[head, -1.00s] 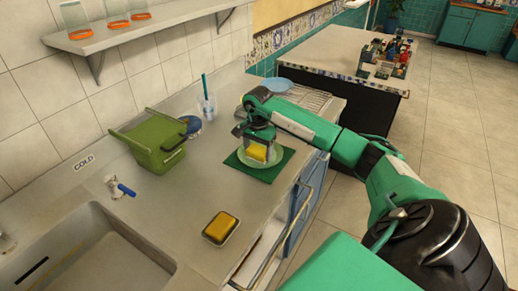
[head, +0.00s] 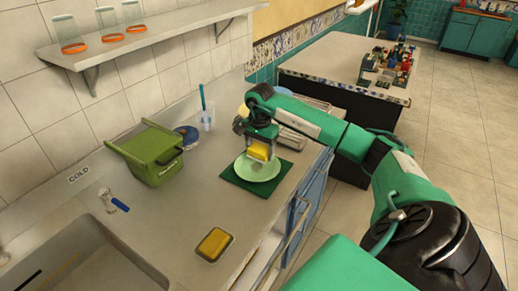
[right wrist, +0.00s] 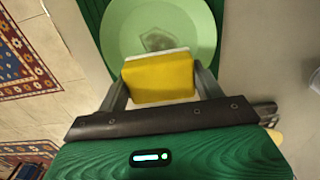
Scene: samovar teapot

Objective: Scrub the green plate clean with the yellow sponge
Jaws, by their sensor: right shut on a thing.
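The light green plate (head: 262,172) lies on a dark green mat (head: 285,178) on the counter. In the right wrist view the plate (right wrist: 120,35) has a brownish smudge (right wrist: 158,40) near its middle. My right gripper (head: 262,147) is shut on the yellow sponge (head: 257,152), which has a pale underside. The sponge (right wrist: 160,78) appears held just above the plate, over its far part in the head view; any small gap is hard to judge. My left gripper is not in view.
A second yellow sponge (head: 214,242) sits in a small dish at the counter's front. A green bin (head: 152,155), a blue round thing (head: 187,137) and a clear cup (head: 206,120) stand left of the mat. The sink (head: 75,255) is at lower left.

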